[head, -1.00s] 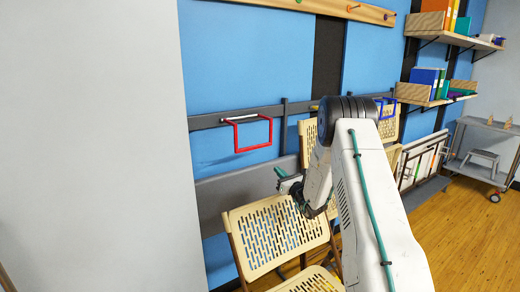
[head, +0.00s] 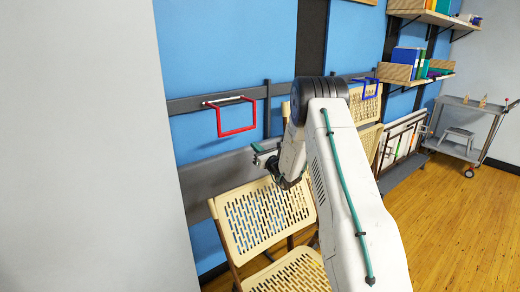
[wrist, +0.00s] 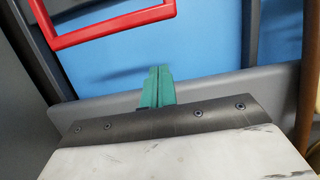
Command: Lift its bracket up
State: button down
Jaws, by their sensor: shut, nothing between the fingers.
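A red U-shaped bracket (head: 237,131) hangs from the dark wall rail at the left and juts out from it. Its lower bar and left side show large in the wrist view (wrist: 115,25). A blue bracket (head: 370,97) of the same kind is farther along the rail to the right, partly behind my arm. My gripper (head: 262,157) is below and a little right of the red bracket, apart from it. In the wrist view its teal fingers (wrist: 158,85) are together and empty, below the red bar.
A tan folding chair (head: 262,213) stands open below my gripper, close to the wall. Another tan chair (head: 366,105) is behind my arm under the blue bracket. Shelves (head: 435,18) and a grey cart (head: 465,115) are at the right. A pale wall (head: 90,150) fills the left.

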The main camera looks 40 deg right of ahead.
jog(key=w+r, duration=0.2)
jog(key=r, duration=0.1)
jog(key=w+r, duration=0.1)
jog(key=shift+w+r, duration=0.25)
jog(key=shift+r, duration=0.15)
jog(key=shift+s+r+g, duration=0.4)
jog(key=shift+g, duration=0.3)
